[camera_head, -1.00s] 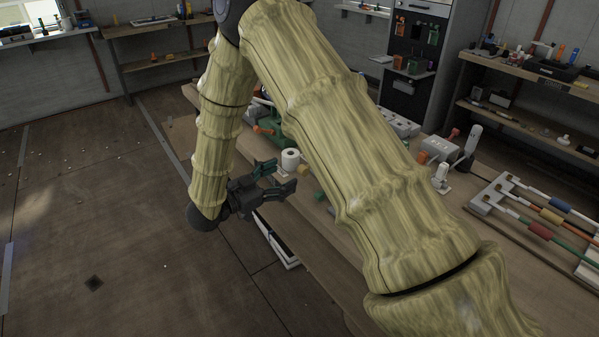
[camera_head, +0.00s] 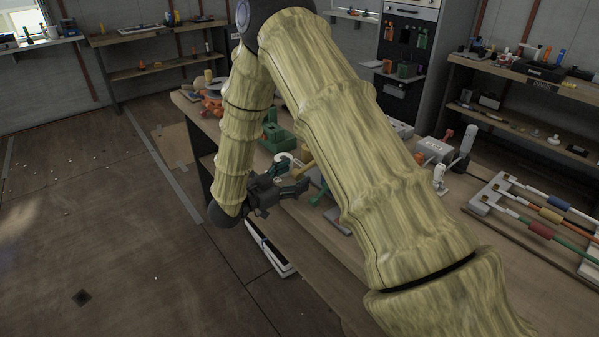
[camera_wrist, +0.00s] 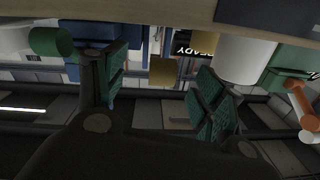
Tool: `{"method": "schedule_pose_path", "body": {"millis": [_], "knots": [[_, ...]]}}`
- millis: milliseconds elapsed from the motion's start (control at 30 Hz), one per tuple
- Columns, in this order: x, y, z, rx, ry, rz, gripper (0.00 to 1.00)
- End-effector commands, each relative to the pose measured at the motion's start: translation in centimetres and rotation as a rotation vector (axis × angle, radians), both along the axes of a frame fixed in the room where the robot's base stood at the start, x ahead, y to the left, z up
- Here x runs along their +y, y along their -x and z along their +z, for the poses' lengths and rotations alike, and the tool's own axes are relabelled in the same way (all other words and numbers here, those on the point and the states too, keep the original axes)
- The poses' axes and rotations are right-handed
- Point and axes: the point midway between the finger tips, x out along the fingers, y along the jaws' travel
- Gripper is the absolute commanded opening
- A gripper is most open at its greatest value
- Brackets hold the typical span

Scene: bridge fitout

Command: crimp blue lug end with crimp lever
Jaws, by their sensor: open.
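My gripper (camera_head: 293,178) is open and empty beside the near edge of the workbench, towards its left end. Its two green-padded fingers also show in the wrist view (camera_wrist: 162,78), standing apart. A cable with a blue band (camera_head: 503,191) lies in a white rack (camera_head: 476,205) on the right of the bench, far from my gripper. Its lug end is too small to make out. A grey bench device (camera_head: 434,149) with a red knob and a grey upright handle stands behind the rack; I cannot tell whether it is the crimp lever.
Beyond the fingers, the wrist view shows a white cylinder (camera_wrist: 245,57), a tan block (camera_wrist: 162,71) and a green cylinder (camera_wrist: 50,42). A green device (camera_head: 275,132) stands on the bench. My arm hides the bench's middle. Open floor (camera_head: 100,220) lies left.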

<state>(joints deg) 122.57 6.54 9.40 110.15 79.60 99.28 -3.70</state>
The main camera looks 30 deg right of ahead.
Motion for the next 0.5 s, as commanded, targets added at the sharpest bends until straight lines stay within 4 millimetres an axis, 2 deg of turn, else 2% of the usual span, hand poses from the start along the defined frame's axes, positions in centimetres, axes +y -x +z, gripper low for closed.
{"method": "schedule_pose_path", "body": {"millis": [200,500], "knots": [[-2.1,-0.2,0.0,0.0,-0.001,-0.002,0.69],[-2.6,-0.3,0.0,0.0,0.0,0.0,0.69]]}}
